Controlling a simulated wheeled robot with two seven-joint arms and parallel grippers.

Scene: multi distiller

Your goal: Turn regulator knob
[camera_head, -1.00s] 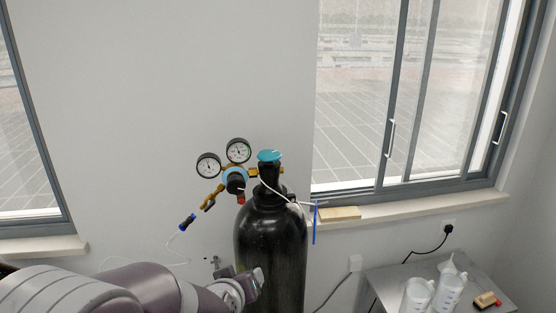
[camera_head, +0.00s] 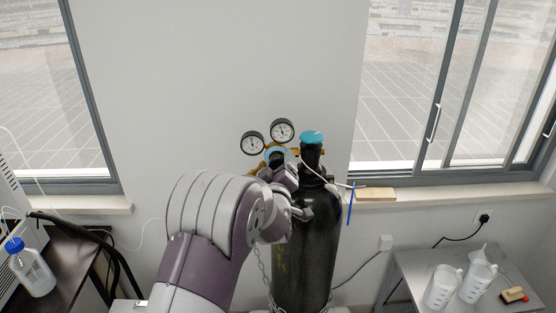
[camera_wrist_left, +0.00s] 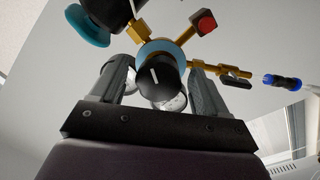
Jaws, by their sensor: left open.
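The gas regulator has two round white-faced gauges (camera_head: 267,137) and brass fittings, and sits beside the neck of a black gas cylinder (camera_head: 308,245). Its black regulator knob (camera_wrist_left: 158,78) with a white mark shows in the left wrist view, in front of a blue ring (camera_wrist_left: 180,52). In the head view my arm and gripper largely hide the knob. My left gripper (camera_head: 284,168) is open, and in the wrist view its fingers (camera_wrist_left: 160,70) stand on either side of the knob. I cannot tell whether they touch it. My right gripper is not in view.
A teal valve handwheel (camera_head: 312,137) tops the cylinder, close to the right of my gripper. A red-ended fitting (camera_wrist_left: 205,21) and a blue-tipped hose (camera_wrist_left: 283,81) lie near the fingers. A metal table (camera_head: 410,268) with plastic jugs stands right; a blue-capped bottle (camera_head: 33,270) stands left.

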